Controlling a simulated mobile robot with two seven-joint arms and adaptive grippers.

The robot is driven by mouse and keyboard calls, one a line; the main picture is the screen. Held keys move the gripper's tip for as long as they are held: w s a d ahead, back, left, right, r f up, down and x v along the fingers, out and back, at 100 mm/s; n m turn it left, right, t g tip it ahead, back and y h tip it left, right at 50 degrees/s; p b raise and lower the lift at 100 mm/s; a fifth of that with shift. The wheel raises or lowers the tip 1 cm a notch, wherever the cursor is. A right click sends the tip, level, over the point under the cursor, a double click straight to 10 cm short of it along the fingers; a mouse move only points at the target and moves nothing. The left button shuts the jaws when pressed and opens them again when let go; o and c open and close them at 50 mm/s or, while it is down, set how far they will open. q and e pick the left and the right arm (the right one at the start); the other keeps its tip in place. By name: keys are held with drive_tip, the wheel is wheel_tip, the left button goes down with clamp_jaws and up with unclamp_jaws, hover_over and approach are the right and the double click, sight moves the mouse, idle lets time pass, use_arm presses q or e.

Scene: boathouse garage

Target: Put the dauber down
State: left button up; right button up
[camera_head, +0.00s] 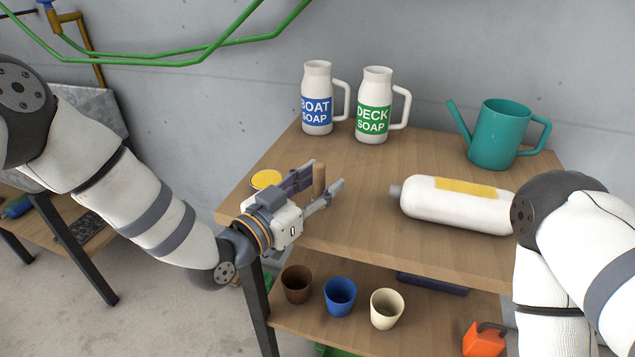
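The dauber (319,180) shows as a short, upright wooden handle between the fingers of my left gripper (318,184). The handle fills the gap between the two fingers, and the gripper looks shut on it. Its lower end is hidden by the fingers, so I cannot tell whether it touches the table. The gripper is over the left front part of the wooden table top (350,225). My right arm comes in at the right edge, but its gripper is out of view.
A yellow-topped round thing (266,179) is on the table's left edge. A white bottle (455,212) lies at right. Boat soap (317,95) and deck soap (373,105) jugs and a teal watering can (500,135) stand behind. Brown, blue and cream cups (386,310) stand below.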

use_arm(q)
drive_tip(key=v, duration=1.2)
clamp_jaws()
idle(0.6)
